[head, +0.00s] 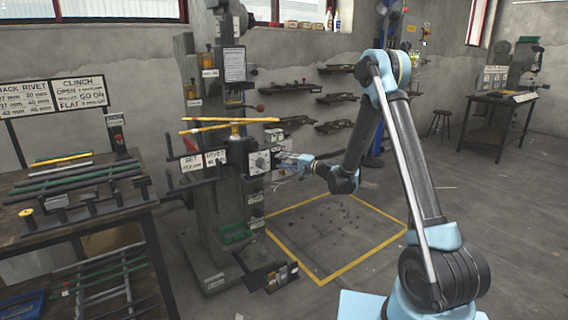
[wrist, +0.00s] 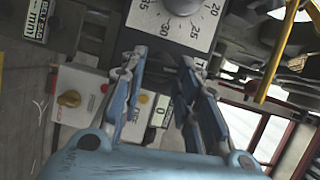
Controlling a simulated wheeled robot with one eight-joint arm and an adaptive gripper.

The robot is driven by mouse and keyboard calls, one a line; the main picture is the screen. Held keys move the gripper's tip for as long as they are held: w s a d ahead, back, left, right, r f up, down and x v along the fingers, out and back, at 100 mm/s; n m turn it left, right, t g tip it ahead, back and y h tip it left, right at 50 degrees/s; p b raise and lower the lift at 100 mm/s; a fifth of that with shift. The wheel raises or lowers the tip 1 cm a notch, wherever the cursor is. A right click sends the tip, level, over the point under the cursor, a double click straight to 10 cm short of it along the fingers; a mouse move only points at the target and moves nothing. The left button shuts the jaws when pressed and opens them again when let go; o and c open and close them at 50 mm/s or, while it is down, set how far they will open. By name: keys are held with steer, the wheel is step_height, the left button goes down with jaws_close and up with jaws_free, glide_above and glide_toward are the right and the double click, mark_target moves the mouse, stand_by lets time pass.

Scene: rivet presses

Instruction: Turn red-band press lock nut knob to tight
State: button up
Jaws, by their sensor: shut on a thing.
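The nearer press (head: 228,140) is a tall grey-green machine with a numbered dial plate (head: 260,162) on its side. A red band does not show clearly. In the wrist view the dial plate (wrist: 150,20) shows numbers from 20 to 35 around a grey knob (wrist: 180,6), cut by the top edge. My gripper (head: 285,160) is at the plate's right side. In the wrist view its fingertips (wrist: 162,58) are at the plate's lower edge, a little below the grey knob in the picture. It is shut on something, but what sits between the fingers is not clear.
Yellow bars (head: 230,125) stick out from the press above the dial. A table with rods (head: 110,200) stands at left. The yellow-outlined floor (head: 330,255) below my arm is mostly open.

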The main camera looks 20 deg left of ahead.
steer(key=shift+w+d+f+m, duration=0.1)
steer(key=shift+w+f+m, duration=0.05)
steer(key=shift+m, duration=0.45)
steer(key=o, duration=1.1)
steer(key=shift+c, duration=0.2)
steer(key=v, duration=1.2)
steer(key=shift+f, duration=0.3)
